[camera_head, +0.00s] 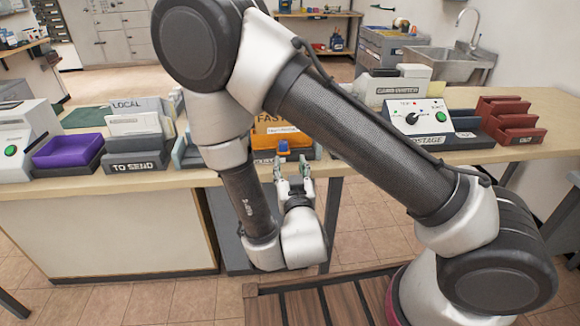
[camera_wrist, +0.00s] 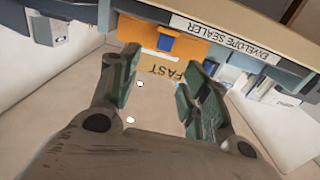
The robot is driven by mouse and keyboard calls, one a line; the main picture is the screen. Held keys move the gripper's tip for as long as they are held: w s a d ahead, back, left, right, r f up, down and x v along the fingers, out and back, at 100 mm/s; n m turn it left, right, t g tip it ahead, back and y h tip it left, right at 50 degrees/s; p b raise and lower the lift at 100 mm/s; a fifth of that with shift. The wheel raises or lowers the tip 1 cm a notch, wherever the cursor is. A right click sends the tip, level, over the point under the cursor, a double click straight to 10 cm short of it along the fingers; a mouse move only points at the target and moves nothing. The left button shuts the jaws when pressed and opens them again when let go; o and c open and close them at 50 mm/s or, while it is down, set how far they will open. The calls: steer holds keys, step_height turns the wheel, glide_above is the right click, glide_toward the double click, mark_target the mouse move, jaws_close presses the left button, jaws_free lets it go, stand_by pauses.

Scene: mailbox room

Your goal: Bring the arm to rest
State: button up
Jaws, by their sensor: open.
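My arm fills much of the head view, raised in front of the counter and bent down at its far end. My gripper (camera_head: 294,178) hangs just in front of the counter's front edge, below an orange holder (camera_head: 265,142) marked FAST. In the wrist view my gripper (camera_wrist: 160,90) has its two green-padded fingers spread apart with nothing between them. The orange holder also shows in the wrist view (camera_wrist: 185,50), beyond the fingertips, with a blue piece on it. I cannot tell whether the fingers touch the counter.
The counter (camera_head: 400,165) carries a purple tray (camera_head: 68,150), a TO SEND holder (camera_head: 137,158), a postage machine (camera_head: 415,120) and red OUT racks (camera_head: 507,122). A label reading ENVELOPE SEALER (camera_wrist: 224,38) is near the fingers. A wooden slatted surface (camera_head: 310,300) lies below. Open floor (camera_head: 370,222) shows under the counter.

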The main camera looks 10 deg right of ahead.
steer(key=s+a+f+n+g+y, duration=0.1)
steer(key=s+f+g, duration=0.45)
steer(key=f, duration=0.25)
steer(key=s+a+f+n+g, duration=0.2)
steer(key=s+f+g, duration=0.2)
steer(key=f+g, duration=0.4)
steer(key=s+d+r+n+g+y, duration=0.1)
steer(key=s+r+g, duration=0.1)
steer(key=r, duration=0.2)
steer(key=s+d+r+g, duration=0.2)
steer(key=r+g, duration=0.1)
steer(key=r, duration=0.2)
steer(key=s+d+r+m+t, duration=0.1)
steer(key=s+d+r+t, duration=0.1)
steer(key=d+r, duration=1.1)
steer(key=s+d+r+m+t+h, duration=0.1)
steer(key=s+d+r+m+t, duration=0.1)
steer(key=d+r, duration=1.1)
steer(key=shift+s+d+r+m+t, duration=0.15)
steer(key=shift+s+r+m+t, duration=0.25)
steer(key=shift+s+r, duration=0.45)
